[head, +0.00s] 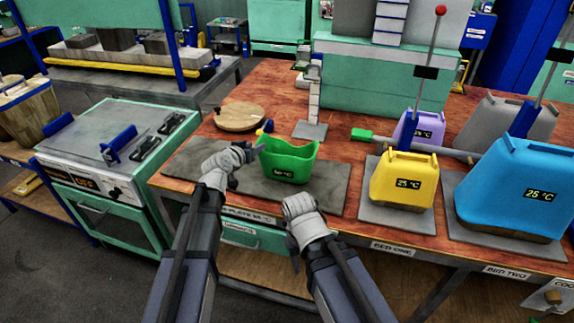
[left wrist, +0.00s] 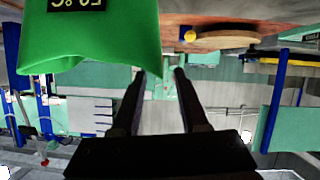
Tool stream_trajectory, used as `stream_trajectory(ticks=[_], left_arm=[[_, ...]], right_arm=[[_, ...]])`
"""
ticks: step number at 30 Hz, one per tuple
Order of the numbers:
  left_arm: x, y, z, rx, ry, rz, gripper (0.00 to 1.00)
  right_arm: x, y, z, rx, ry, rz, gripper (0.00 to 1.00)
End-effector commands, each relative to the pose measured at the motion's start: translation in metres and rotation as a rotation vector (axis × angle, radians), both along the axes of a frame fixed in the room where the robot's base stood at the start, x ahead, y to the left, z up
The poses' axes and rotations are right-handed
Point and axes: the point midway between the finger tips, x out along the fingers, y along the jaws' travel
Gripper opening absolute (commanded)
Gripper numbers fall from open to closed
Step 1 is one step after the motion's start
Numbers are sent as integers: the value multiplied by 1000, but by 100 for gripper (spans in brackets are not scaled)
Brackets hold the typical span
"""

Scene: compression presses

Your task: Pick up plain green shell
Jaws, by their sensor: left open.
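The plain green shell (head: 288,160) is an open, bucket-like piece with a dark temperature label on its front. It stands on the grey plate (head: 330,195) at the front left of the bench. My left gripper (head: 258,148) is just left of the shell, near its upper left edge. In the left wrist view the shell (left wrist: 95,40) is upside down, and its corner reaches the gap between the open fingertips (left wrist: 160,76). I cannot tell whether they touch. My right gripper (head: 300,205) is in front of the shell, its fingers hidden.
A yellow shell (head: 403,180), a blue shell (head: 510,185) and a purple shell (head: 420,128) stand to the right with press levers near. A round wooden board (head: 241,116) lies behind the left gripper. A green-handled rod (head: 400,140) crosses the bench.

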Motion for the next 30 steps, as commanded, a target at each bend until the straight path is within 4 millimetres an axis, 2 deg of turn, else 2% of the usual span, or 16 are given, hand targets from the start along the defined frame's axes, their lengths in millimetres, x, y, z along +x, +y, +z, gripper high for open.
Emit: stream_trajectory(ticks=[1, 5, 12, 24, 30], left_arm=[[11, -2, -8, 0, 0, -1, 44], [25, -8, -13, -1, 0, -2, 44], [25, -9, -12, 0, 0, -1, 44], [25, -9, -12, 0, 0, 0, 0], [25, -9, -12, 1, 1, -1, 0]], right_arm=[[0, 0, -8, 0, 0, 0, 50], [0, 0, -13, 0, 0, 0, 50], [0, 0, -12, 0, 0, 0, 50], [0, 0, -12, 0, 0, 0, 50], [0, 0, -12, 0, 0, 0, 50]])
